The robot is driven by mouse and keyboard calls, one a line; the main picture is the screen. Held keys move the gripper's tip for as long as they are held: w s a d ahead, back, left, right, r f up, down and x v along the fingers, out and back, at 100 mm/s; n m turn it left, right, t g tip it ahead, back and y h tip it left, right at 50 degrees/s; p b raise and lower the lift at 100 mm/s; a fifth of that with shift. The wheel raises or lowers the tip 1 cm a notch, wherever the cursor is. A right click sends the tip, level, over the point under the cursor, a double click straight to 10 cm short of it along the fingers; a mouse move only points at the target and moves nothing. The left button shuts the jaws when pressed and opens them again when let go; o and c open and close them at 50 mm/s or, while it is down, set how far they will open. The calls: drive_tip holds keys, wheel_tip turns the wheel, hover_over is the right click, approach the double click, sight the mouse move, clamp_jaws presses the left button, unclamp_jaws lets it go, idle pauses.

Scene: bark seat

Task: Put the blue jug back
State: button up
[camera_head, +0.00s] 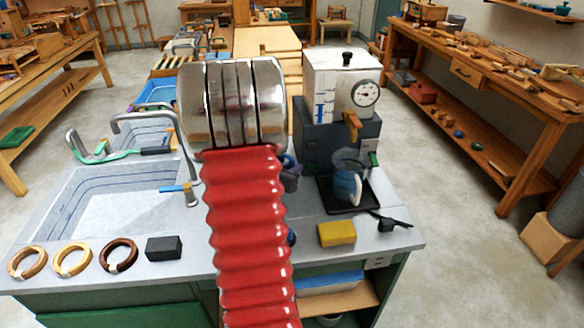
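A jug (346,186) with a blue lower part and a grey, see-through-looking upper part stands upright. It is on a black tray (371,202) under the spout of a dispenser (341,88) with a round dial. My red ribbed arm with its metal joint rises through the middle of the view, left of the jug. My gripper is not clearly visible; the arm hides what lies behind it. A small dark and blue shape (290,178) pokes out at the arm's right edge, and I cannot tell what it is.
A yellow sponge (337,233) and a black item (390,223) lie near the counter's front right. A sink (118,198) with taps is on the left. Several rings and a black block (164,247) line the front edge. A workbench (490,95) stands right.

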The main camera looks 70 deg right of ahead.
drive_tip(key=shift+o, duration=1.2)
drive_tip(key=shift+a+r, duration=0.1)
drive_tip(key=v, duration=1.1)
drive_tip(key=shift+a+r, duration=0.15)
drive_tip(key=shift+a, duration=0.2)
